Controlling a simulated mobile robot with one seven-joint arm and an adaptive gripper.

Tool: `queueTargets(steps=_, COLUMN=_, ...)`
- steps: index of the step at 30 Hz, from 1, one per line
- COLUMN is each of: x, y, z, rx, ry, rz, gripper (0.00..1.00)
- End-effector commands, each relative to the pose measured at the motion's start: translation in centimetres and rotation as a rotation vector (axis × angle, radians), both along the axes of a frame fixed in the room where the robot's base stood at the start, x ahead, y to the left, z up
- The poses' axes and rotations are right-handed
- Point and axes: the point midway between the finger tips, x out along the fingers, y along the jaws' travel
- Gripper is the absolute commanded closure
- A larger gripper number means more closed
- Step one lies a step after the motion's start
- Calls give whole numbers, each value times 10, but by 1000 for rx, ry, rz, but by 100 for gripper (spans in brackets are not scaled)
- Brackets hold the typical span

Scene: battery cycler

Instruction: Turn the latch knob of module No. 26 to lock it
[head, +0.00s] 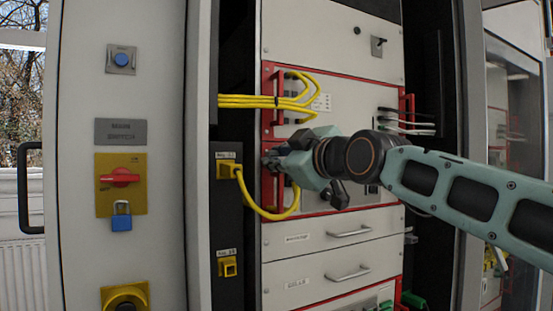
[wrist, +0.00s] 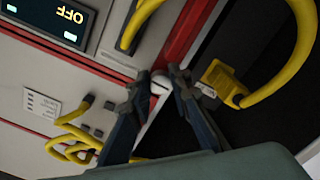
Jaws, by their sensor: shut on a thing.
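In the wrist view, a small pale round knob (wrist: 159,85) sits at the red-edged front of a module. My gripper (wrist: 158,77) has one fingertip on each side of it, closed on it. In the head view, my gripper (head: 272,160) reaches in from the right to the left edge of a red-framed module (head: 346,199). The gripper hides the knob there. I cannot read the module's number or tell the knob's turn angle. A dark display (wrist: 48,20) reading "OFF", upside down, is in the wrist view.
A yellow plug (wrist: 218,78) with a looping yellow cable (wrist: 290,70) is close beside the fingers; the plug also shows in the head view (head: 228,170). More yellow cables (head: 262,101) cross above the gripper. Drawers with handles (head: 349,232) lie below.

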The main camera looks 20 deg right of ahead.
Motion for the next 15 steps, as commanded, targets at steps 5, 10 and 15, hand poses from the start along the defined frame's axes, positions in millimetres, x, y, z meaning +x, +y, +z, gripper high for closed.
queueTargets(steps=5, x=0, y=0, z=-3, rx=94, ry=4, rz=-2, gripper=100)
queueTargets(steps=10, x=0, y=0, z=-3, rx=235, ry=7, rz=-2, gripper=100)
queueTargets(steps=15, x=0, y=0, z=-3, rx=397, ry=13, rz=-2, gripper=100)
